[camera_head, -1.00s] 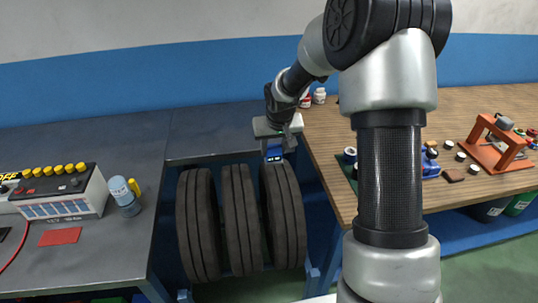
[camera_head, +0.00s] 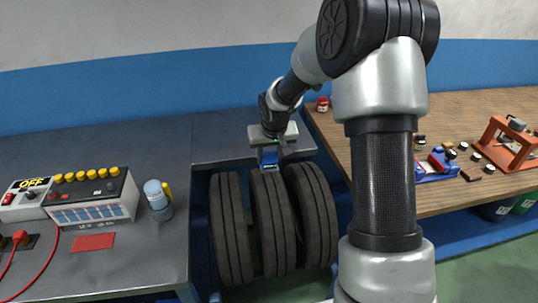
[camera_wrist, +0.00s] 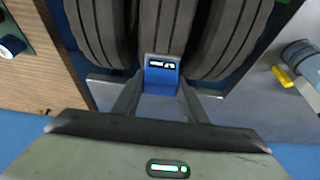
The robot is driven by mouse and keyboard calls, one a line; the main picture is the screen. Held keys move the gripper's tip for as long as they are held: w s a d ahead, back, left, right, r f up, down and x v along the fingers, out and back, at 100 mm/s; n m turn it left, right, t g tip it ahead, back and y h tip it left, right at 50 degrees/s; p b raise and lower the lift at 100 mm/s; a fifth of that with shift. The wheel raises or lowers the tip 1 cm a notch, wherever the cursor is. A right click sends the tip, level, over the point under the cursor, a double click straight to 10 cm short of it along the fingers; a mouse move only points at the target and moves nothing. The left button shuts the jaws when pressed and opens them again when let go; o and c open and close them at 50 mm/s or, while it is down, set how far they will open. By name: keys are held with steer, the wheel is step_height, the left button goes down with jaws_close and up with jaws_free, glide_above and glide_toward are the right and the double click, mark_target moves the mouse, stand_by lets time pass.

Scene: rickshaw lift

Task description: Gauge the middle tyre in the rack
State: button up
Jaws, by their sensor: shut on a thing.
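Three dark grooved tyres stand upright side by side in the rack: the left tyre (camera_head: 230,235), the middle tyre (camera_head: 271,225) and the right tyre (camera_head: 313,215). My gripper (camera_head: 270,149) is shut on a blue gauge (camera_head: 268,159), held at the top of the middle tyre. In the wrist view the gauge (camera_wrist: 161,74) has a small lit dark display and lies in line with the middle tyre (camera_wrist: 166,25), between my fingers. I cannot tell whether the gauge touches the tread.
A wooden bench (camera_head: 455,110) on the right holds a red-orange frame (camera_head: 505,143) and small parts.

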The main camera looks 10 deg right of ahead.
mark_target(270, 169)
steer(key=shift+f+b, duration=1.75)
steer(key=shift+f, duration=1.1)
steer(key=shift+f+b, duration=0.7)
steer(key=shift+r+p, duration=2.25)
steer(key=shift+r, duration=1.3)
